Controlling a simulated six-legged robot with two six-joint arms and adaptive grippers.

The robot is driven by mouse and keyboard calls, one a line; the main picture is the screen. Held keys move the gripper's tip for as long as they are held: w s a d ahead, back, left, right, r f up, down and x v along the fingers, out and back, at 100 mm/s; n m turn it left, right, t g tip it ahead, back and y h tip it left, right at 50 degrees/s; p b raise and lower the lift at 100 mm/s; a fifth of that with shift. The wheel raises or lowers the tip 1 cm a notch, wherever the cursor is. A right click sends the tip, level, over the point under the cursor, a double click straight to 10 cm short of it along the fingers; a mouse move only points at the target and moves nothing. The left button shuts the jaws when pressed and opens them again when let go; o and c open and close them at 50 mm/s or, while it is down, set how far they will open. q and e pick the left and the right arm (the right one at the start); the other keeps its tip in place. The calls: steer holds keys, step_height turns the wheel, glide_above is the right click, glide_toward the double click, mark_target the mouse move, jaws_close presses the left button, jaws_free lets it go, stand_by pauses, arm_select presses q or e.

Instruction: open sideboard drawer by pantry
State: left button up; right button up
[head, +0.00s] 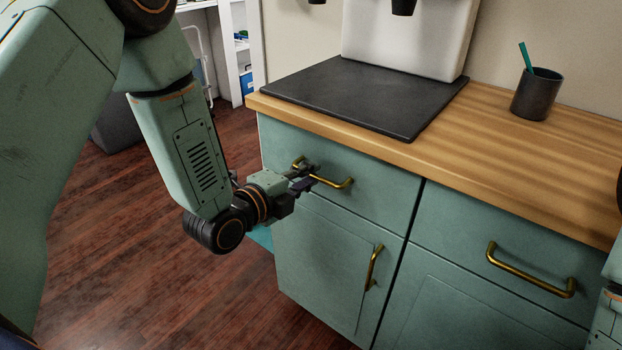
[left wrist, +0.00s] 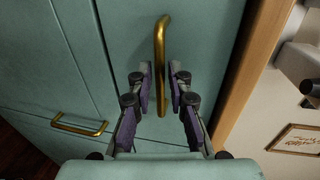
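The sideboard's left drawer (head: 375,180) is a teal front under the wooden top, and it sits closed, flush with the cabinet. Its brass bar handle (head: 340,184) also shows in the left wrist view (left wrist: 160,50). My left gripper (head: 306,177) is at this handle and covers part of it in the head view. In the left wrist view its two purple-padded fingers (left wrist: 160,88) stand on either side of the bar, with gaps showing. It is open around the handle, not clamped on it. My right gripper is out of view.
A second drawer with a brass handle (head: 530,272) is to the right. A cabinet door handle (head: 373,267) is below the left drawer. A dark mat (head: 365,95), a white appliance (head: 410,35) and a dark cup (head: 536,95) stand on top. Wooden floor (head: 130,250) is clear at left.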

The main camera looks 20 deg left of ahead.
arm_select(q)
steer(key=shift+x, duration=0.8)
steer(key=shift+c, duration=0.2)
jaws_close()
